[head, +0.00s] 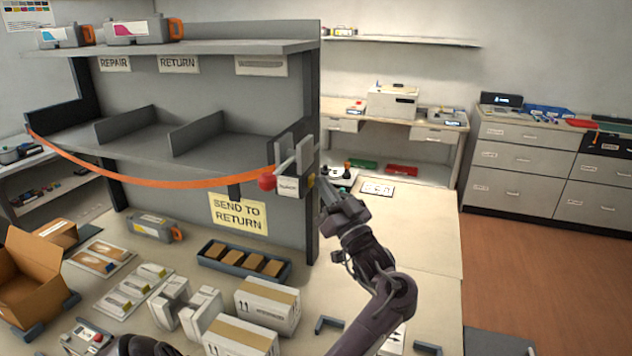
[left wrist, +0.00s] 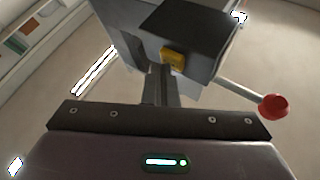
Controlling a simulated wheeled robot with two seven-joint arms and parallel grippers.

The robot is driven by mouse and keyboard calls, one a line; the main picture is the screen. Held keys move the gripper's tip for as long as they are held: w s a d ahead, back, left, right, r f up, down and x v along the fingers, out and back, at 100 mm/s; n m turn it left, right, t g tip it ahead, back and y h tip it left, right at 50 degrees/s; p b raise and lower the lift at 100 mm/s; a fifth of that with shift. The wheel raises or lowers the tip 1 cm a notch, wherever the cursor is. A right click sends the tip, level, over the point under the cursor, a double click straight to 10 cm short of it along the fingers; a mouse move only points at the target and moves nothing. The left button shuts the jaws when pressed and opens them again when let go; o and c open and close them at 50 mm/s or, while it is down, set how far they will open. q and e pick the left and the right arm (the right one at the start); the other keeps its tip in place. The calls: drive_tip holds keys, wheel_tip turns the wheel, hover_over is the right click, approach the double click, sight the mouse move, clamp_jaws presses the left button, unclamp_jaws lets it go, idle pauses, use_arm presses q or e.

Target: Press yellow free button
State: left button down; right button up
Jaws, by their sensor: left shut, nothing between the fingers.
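The yellow button (left wrist: 173,57) sits on the side of a grey latch box (left wrist: 185,22) in the left wrist view. My left gripper (head: 323,187) is shut and empty, just right of the box. In the left wrist view its closed fingertips (left wrist: 161,68) are right beside the button; whether they touch it I cannot tell. My right gripper is not in view.
A lever with a red knob (head: 267,182) sticks out of the box. An orange strap (head: 150,180) sags across the shelf front to the box. Cartons (head: 267,306) and a dark tray (head: 244,265) stand on the table below. The table top right of my arm is mostly clear.

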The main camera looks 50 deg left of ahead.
use_arm(q)
drive_tip(key=shift+w+d, duration=0.4)
drive_tip(key=shift+d, duration=0.3)
drive_tip(key=d, duration=0.1)
drive_tip(key=w+d+b, duration=0.1)
drive_tip(key=d, duration=0.1)
drive_tip(key=w+d, duration=0.1)
drive_tip(key=shift+w+d+b, duration=0.25)
drive_tip(key=shift+b, duration=0.15)
idle(0.3)
